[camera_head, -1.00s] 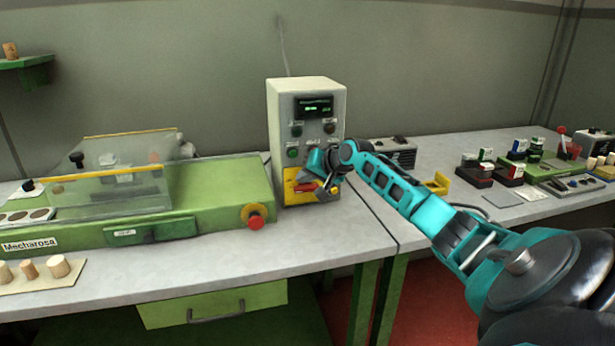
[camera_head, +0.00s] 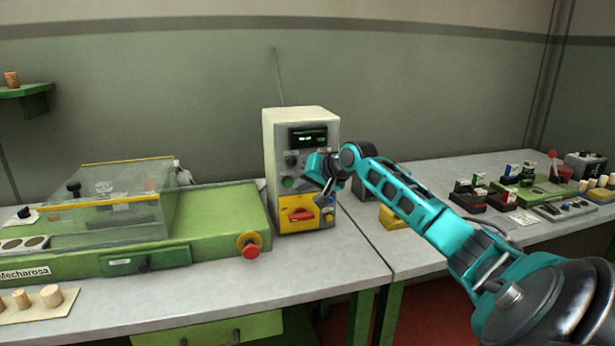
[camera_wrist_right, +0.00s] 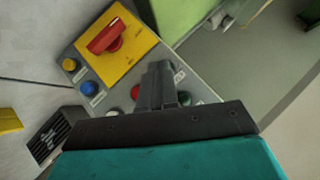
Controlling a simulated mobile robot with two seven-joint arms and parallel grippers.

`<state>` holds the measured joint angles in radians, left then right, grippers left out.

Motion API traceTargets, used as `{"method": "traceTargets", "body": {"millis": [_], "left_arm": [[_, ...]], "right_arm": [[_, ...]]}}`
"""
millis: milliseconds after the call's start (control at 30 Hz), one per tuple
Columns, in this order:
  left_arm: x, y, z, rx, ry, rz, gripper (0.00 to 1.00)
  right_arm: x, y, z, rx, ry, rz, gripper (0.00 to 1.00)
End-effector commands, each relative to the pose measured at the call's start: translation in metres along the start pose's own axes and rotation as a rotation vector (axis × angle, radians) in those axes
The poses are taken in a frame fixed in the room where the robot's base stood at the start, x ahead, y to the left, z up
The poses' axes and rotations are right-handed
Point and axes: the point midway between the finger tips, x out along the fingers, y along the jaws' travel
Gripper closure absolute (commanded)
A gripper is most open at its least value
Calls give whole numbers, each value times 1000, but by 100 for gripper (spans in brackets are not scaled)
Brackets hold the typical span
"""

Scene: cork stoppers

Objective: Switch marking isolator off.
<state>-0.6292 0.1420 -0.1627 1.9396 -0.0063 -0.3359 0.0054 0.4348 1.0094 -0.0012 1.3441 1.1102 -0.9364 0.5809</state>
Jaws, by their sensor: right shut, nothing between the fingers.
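The isolator is a red rotary handle (camera_head: 300,215) on a yellow plate (camera_head: 290,226), low on the front of a pale control box (camera_head: 292,115). In the head view the handle lies nearly level. It also shows in the right wrist view (camera_wrist_right: 106,36), uncovered, with lettering beside it too small to read. My right gripper (camera_head: 326,188) is shut and empty, above and right of the handle and apart from it. In the right wrist view its fingers (camera_wrist_right: 158,84) lie over the button area of the box. My left gripper is out of view.
The box has a lit green display (camera_head: 308,137) and several buttons. A green machine (camera_head: 215,215) with a clear cover and a red emergency button (camera_head: 250,251) stands to the left. Stamps and ink pads (camera_head: 490,195) sit on the right table. Bare tabletop lies in front of the box.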

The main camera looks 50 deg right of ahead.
Motion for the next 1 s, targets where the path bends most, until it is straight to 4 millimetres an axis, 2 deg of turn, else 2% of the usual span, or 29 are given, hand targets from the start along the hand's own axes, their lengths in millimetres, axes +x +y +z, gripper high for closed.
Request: {"method": "traceTargets", "body": {"millis": [200,400,1000], "left_arm": [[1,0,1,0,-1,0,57],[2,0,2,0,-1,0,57],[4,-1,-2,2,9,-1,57]], "right_arm": [[-31,-14,4,-6,-2,3,100],[-49,-22,6,-2,-1,1,100],[-52,-24,6,-1,-1,0,100]]}}
